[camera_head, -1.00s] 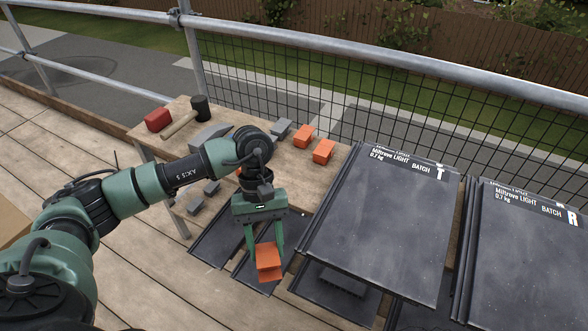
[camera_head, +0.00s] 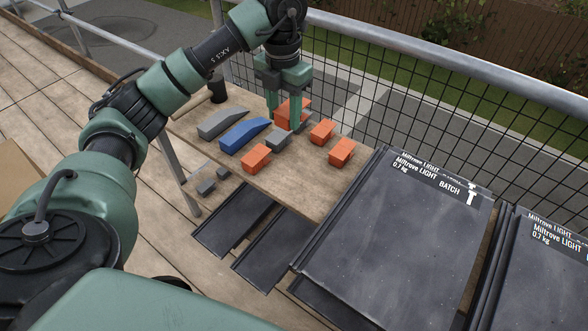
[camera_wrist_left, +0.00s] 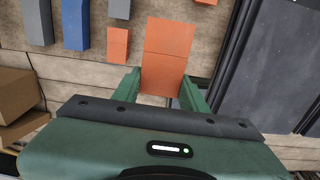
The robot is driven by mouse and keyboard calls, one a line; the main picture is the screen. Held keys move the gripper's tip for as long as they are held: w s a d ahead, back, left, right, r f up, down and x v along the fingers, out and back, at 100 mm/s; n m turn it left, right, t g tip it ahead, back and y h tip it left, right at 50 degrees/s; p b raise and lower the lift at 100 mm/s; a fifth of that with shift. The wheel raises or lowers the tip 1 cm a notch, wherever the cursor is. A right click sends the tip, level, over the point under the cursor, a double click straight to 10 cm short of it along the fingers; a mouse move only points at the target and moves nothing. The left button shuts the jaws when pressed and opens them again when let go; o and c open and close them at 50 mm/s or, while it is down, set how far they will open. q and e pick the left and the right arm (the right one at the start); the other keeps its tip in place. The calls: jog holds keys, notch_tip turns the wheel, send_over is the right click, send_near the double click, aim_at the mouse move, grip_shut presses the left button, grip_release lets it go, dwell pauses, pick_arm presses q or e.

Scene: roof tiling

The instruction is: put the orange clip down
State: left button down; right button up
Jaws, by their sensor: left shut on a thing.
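My left gripper (camera_head: 284,116) is shut on an orange clip (camera_head: 292,108) over the far part of the wooden bench (camera_head: 295,190). In the left wrist view the held clip (camera_wrist_left: 166,58) sits between the two green fingers. I cannot tell whether it touches the bench. Other orange clips stand on the bench: one nearer me (camera_head: 256,157) and two to the right (camera_head: 322,131) (camera_head: 342,152). A small grey clip (camera_head: 278,139) is just in front of the gripper. My right gripper is out of view.
A grey wedge (camera_head: 222,122) and a blue wedge (camera_head: 244,135) lie left of the gripper. Stacked dark slates (camera_head: 395,235) stand to the right. A mesh guard (camera_head: 400,110) runs behind the bench. The bench's near right part is clear.

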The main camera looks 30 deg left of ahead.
aim_at(286, 181)
pick_arm(q)
notch_tip(286, 181, down, 19)
jog(key=shift+s+f+p, duration=0.1)
jog(key=shift+f+p, duration=0.1)
jog(key=shift+p, duration=0.25)
jog(key=shift+f, duration=0.1)
jog(key=c, duration=0.8)
grip_release()
notch_tip(286, 181, up, 12)
jog(key=shift+b, duration=0.35)
